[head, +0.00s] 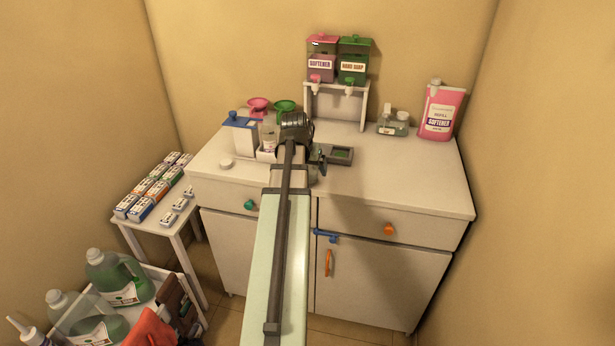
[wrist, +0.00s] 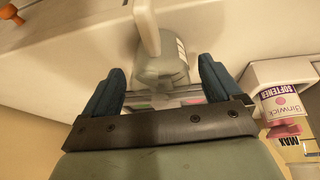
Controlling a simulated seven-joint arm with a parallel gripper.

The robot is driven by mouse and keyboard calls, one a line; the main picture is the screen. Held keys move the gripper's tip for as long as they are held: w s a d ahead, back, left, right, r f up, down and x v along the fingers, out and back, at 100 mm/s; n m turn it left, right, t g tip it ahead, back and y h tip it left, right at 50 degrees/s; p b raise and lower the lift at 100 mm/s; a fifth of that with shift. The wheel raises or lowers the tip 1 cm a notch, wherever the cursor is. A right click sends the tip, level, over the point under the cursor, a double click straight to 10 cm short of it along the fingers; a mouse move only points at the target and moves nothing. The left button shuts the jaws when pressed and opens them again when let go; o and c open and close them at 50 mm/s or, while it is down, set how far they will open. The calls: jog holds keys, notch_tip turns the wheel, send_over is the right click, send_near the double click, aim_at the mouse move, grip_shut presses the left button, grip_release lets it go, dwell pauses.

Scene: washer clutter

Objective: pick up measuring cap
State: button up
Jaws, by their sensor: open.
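My gripper (wrist: 160,88) is open over the counter, its two dark teal fingers apart. In the wrist view a clear grey-green item (wrist: 163,68) with a long white part (wrist: 147,28) shows between and beyond the fingers; I cannot tell if they touch it. In the head view my arm hides most of this spot, and one finger shows beside a small tray (head: 341,153). I cannot tell for sure which thing is the measuring cap. A low round white cap (head: 226,164) lies on the counter at the left, well apart from my gripper.
A white box with a blue top (head: 240,137) and a clear bottle (head: 269,140) stand left of my gripper. Behind are softener and hand soap dispensers (head: 338,63) on a stand, a small clear bottle (head: 393,123) and a pink softener pack (head: 441,110). The right counter front is clear.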

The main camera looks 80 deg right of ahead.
jog(key=c, duration=1.1)
jog(key=shift+o, duration=0.2)
jog(key=shift+r, duration=0.1)
